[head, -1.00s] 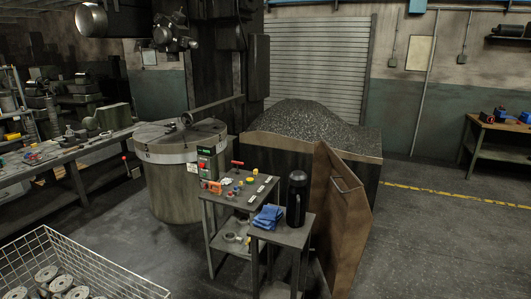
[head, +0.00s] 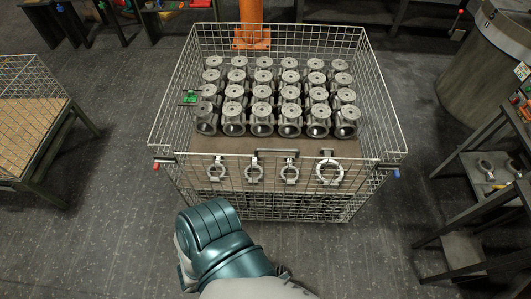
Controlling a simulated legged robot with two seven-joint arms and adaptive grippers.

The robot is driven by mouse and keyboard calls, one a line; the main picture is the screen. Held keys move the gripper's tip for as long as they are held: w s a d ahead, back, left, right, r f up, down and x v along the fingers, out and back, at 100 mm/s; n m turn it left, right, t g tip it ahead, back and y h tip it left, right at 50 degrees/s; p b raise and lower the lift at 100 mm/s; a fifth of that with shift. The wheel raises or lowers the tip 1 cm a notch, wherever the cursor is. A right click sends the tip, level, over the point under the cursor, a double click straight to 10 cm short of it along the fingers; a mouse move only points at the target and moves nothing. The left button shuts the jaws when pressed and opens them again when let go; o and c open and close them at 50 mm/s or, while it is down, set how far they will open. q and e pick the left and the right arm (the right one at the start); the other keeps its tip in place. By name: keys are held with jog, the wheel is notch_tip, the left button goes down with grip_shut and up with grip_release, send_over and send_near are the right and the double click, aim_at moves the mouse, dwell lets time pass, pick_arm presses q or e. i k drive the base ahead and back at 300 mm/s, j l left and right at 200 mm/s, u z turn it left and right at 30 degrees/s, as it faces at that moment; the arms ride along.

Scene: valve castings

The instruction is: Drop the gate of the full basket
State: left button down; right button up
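The full wire basket (head: 168,105) stands in the middle of the head view, with several grey valve castings (head: 262,112) in rows on a brown board (head: 228,146). Its front gate (head: 270,199) is upright wire mesh. A red-tipped latch (head: 157,165) sits at the gate's left end and a blue-tipped latch (head: 396,172) at its right end. Several ring clamps (head: 254,172) show along the front; I cannot tell whether they hang on the gate or lie behind it. Neither gripper's fingers show. A teal and grey part of my own body is at the bottom.
A second wire basket (head: 28,75) with a bare brown floor stands at the left. A dark shelf stand (head: 462,250) and a round drum (head: 480,75) are at the right. An orange post (head: 250,20) rises behind the full basket. Grey floor lies clear in front.

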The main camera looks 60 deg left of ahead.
aim_at(268, 149)
jog(key=u, duration=1.6)
jog(key=i+j+z, duration=0.1)
jog(key=j+z, duration=0.15)
jog(key=z, duration=0.2)
